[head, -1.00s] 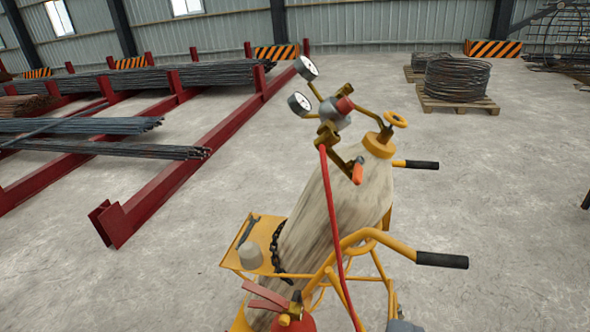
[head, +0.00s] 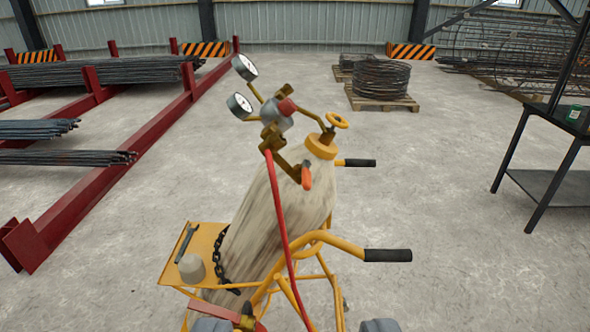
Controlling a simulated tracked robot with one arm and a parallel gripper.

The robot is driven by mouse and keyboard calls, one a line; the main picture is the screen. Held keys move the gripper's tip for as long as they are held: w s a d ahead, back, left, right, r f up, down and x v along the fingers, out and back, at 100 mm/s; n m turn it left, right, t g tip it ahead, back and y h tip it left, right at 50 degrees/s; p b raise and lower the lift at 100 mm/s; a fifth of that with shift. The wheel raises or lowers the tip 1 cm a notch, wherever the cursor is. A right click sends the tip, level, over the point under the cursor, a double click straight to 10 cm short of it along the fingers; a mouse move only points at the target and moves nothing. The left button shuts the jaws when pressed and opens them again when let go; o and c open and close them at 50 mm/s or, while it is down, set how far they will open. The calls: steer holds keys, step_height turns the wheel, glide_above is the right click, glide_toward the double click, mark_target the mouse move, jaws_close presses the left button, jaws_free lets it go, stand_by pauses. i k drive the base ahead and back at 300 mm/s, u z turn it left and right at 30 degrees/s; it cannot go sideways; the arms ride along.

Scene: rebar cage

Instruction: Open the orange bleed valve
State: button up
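The orange bleed valve (head: 307,177) is a small orange lever on the brass fitting under the regulator (head: 278,115), at the upper middle of the head view. The regulator has two round gauges, and a red hose (head: 281,215) runs down from it. It sits by the neck of a tilted, pale, worn gas cylinder (head: 270,220) with a yellow handwheel (head: 337,120). My gripper (head: 296,325) shows only as two grey rounded tips at the bottom edge, wide apart. It is open, and well below the valve in the picture, not touching it.
The cylinder stands on a yellow cart with black-gripped handles (head: 388,255). A chain, wrench and cup-like object are at its tray (head: 205,240). Red racks (head: 130,150) with rebar are left. A dark metal table (head: 560,185) is right. Floor between is clear.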

mark_target(306, 173)
steer(key=i, duration=0.9)
steer(key=z, duration=0.05)
